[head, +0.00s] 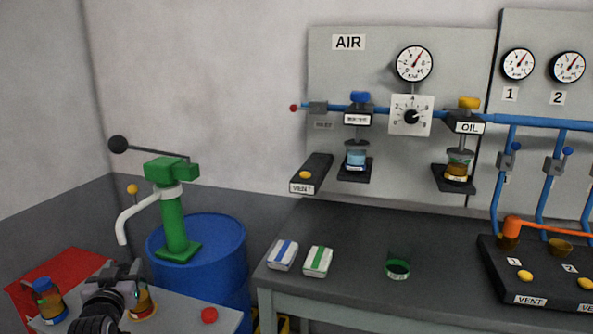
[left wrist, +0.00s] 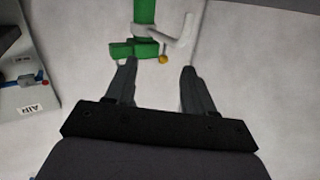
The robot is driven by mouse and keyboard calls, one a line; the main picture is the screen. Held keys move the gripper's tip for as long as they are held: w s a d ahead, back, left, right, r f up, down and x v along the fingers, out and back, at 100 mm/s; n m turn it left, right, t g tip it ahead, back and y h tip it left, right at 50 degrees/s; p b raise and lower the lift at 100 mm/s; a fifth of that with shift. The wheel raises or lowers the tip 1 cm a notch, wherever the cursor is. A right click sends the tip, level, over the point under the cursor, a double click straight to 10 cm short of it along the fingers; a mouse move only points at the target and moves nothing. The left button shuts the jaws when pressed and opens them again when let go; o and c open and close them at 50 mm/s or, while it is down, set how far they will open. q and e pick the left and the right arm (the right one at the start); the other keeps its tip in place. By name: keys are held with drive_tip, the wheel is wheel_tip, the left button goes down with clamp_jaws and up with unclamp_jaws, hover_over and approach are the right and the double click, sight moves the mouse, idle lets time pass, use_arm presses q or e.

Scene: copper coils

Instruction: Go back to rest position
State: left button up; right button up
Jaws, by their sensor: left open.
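My left gripper (head: 122,272) is at the lower left of the head view, above the small grey table beside the blue drum. Its arm comes up from the bottom edge. In the left wrist view its two fingers (left wrist: 158,82) are spread apart with nothing between them. Beyond the fingertips that view shows the green pump (left wrist: 144,14) with its pale spout and a yellow knob. My right gripper is in neither view.
A blue drum (head: 226,252) carries the green hand pump (head: 174,215). A blue-capped bottle (head: 49,302), an amber container (head: 143,304) and a red cap (head: 209,315) are near my gripper. The dark bench (head: 350,285) holds two packets and a green ring (head: 398,268).

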use_arm(q)
drive_tip(key=s+d+f+m+g+h, duration=0.1)
drive_tip(key=s+d+f+m+h, duration=0.1)
drive_tip(key=s+d+f, duration=0.35)
drive_tip(key=s+d+f+m+g+h, duration=0.1)
drive_tip(key=s+d+f, duration=0.1)
drive_tip(key=s+f, duration=0.7)
drive_tip(key=s+d+f+g+h, duration=0.1)
drive_tip(key=s+d+f+g, duration=0.1)
drive_tip(key=s+d, duration=0.3)
drive_tip(key=s+d+f+m+g+h+p, duration=0.1)
drive_tip(key=s+d+f, duration=0.4)
drive_tip(key=s, duration=0.9)
drive_tip(key=shift+s+f+m+g+h, duration=0.15)
drive_tip(key=shift+m+g+h, duration=0.15)
drive_tip(key=shift+g+h, duration=0.35)
